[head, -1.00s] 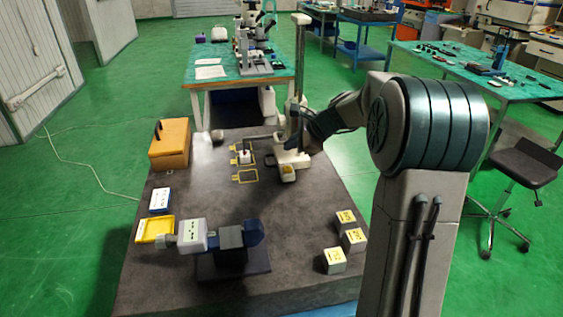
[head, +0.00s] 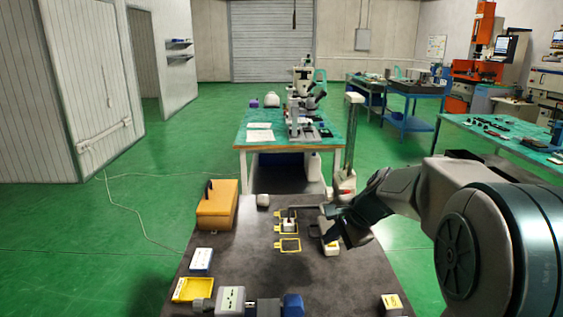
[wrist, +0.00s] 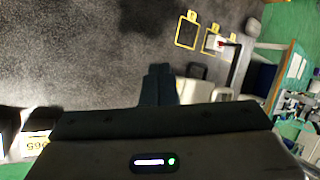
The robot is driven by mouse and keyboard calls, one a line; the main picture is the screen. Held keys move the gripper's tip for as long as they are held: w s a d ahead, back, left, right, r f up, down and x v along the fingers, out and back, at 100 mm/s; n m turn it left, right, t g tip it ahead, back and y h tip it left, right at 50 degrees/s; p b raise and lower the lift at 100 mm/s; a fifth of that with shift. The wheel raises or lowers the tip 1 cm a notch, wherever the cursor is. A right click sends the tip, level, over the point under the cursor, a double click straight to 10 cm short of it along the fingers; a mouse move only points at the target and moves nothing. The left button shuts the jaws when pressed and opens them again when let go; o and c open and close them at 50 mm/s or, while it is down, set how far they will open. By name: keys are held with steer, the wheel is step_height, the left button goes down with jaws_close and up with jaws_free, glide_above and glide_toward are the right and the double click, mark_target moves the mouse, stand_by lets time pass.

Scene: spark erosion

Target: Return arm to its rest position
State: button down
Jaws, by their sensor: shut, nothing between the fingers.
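My arm reaches in from the right of the head view. My gripper (head: 332,232) is above the dark table (head: 253,262), close to a white block-like part at the foot of the height-gauge-like stand (head: 350,150). In the wrist view, my gripper (wrist: 159,72) shows its two fingers together with nothing between them, over bare dark tabletop. I cannot tell from the head view how high it is above the table.
Yellow outlined spots (head: 289,245) mark the table, one with a small white item (head: 289,224). An orange case (head: 217,205), a yellow tray (head: 193,289) and a labelled cube (head: 391,302) also stand there. A green-topped bench (head: 262,132) is behind.

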steer(key=s+f+n+g+h, duration=0.1)
steer(key=s+n, duration=0.5)
steer(key=s, duration=0.6)
steer(key=s+d+f+n+g+h, duration=0.1)
steer(key=s+f+n+h, duration=0.1)
steer(key=s+n, duration=0.5)
steer(key=s+h, duration=0.1)
steer(key=s, duration=0.5)
steer(key=shift+s+f+h, duration=0.15)
steer(key=shift+h, duration=0.25)
